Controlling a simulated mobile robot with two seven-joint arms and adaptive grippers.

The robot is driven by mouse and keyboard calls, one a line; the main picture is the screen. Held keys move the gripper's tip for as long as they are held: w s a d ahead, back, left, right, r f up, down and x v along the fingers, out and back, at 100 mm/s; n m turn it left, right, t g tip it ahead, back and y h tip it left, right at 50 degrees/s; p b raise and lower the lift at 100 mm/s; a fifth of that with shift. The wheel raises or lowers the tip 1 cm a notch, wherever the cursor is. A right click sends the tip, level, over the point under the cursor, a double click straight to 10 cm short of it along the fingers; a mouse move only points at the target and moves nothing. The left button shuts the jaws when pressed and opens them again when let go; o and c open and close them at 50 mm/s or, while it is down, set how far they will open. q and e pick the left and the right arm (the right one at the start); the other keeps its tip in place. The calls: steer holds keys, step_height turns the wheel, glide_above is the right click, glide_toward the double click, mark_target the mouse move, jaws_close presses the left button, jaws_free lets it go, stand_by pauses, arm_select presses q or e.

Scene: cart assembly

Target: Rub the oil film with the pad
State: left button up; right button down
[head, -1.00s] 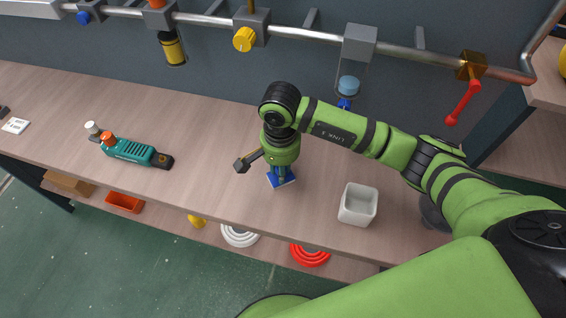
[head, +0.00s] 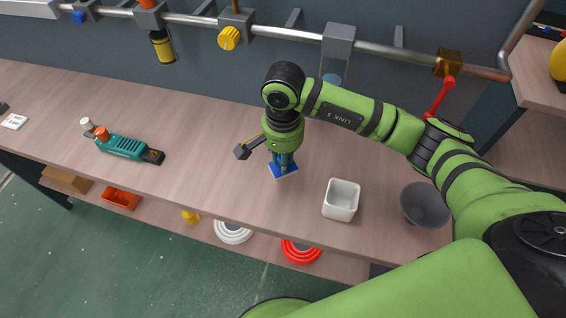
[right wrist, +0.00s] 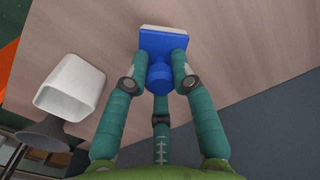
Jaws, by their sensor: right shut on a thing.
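The pad (head: 283,170) is a blue block with a blue knob on its back and a pale working face. My right gripper (head: 284,159) is shut on the knob and points down at the bench. The right wrist view shows the pad (right wrist: 161,44) between my teal fingers (right wrist: 160,75). The pad is at or just above the wooden bench top (head: 215,140); I cannot tell whether it touches. I cannot make out an oil film on the bench. My left gripper is not in view.
A white square pot (head: 341,200) stands right of the pad, with a dark grey funnel-like bowl (head: 425,204) farther right. A teal device (head: 125,146) lies at the left. A pipe (head: 290,32) with valves runs along the wall behind. The bench between device and pad is clear.

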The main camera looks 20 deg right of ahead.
steer(key=shift+d+r+p, duration=0.1)
steer(key=shift+r+p, duration=0.5)
steer(key=shift+r, duration=1.25)
